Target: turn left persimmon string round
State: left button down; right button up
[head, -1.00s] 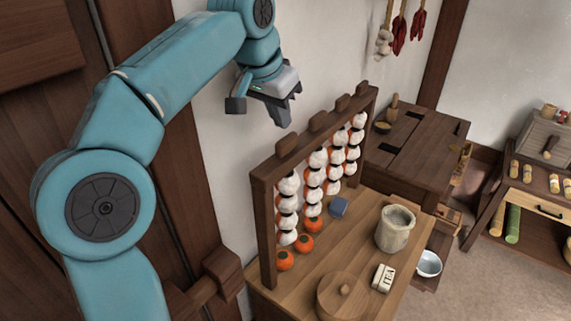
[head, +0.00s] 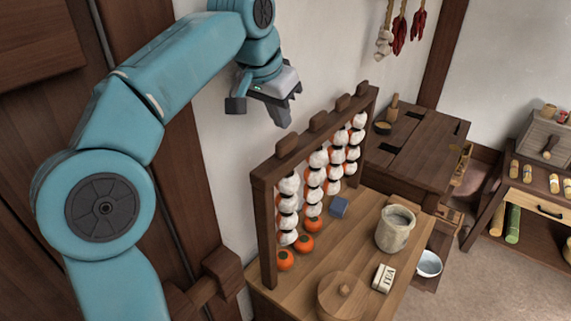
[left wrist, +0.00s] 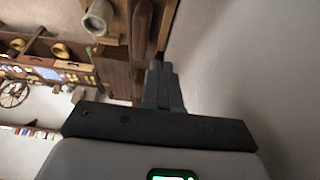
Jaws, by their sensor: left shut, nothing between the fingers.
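A dark wooden rack (head: 265,235) stands on the table with several hanging strings of whitish balls with orange showing at their edges. The left persimmon string (head: 288,203) hangs at the near left end, with a wooden block (head: 287,147) on the rail above it. Its balls look mostly white towards me. My left gripper (head: 281,115) is above and behind the rail, apart from rack and string. It is shut and empty; its closed fingers also show in the left wrist view (left wrist: 164,85). My right gripper is not in view.
Orange persimmons (head: 304,243) lie at the rack's foot. On the table (head: 270,304) are a blue block (head: 339,207), a stone-coloured pot (head: 395,230), a tea box (head: 384,278) and a round lidded container (head: 341,298). The pale wall (head: 225,170) is close behind the rack.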

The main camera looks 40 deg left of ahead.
pick_arm(q)
notch_tip(320, 180, down, 4)
jog(key=b, duration=0.2)
jog(key=shift+s+r+b, duration=0.1)
jog(key=shift+r+b, duration=0.05)
jog(key=shift+b, duration=0.2)
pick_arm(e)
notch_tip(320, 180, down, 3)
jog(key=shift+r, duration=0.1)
pick_arm(q)
jog(key=shift+d, duration=0.1)
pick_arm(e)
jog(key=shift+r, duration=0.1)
pick_arm(q)
jog(key=shift+w+d+r+p, duration=0.1)
jog(key=shift+w+d+p, duration=0.15)
jog(key=shift+p, duration=0.1)
jog(key=shift+w, duration=0.15)
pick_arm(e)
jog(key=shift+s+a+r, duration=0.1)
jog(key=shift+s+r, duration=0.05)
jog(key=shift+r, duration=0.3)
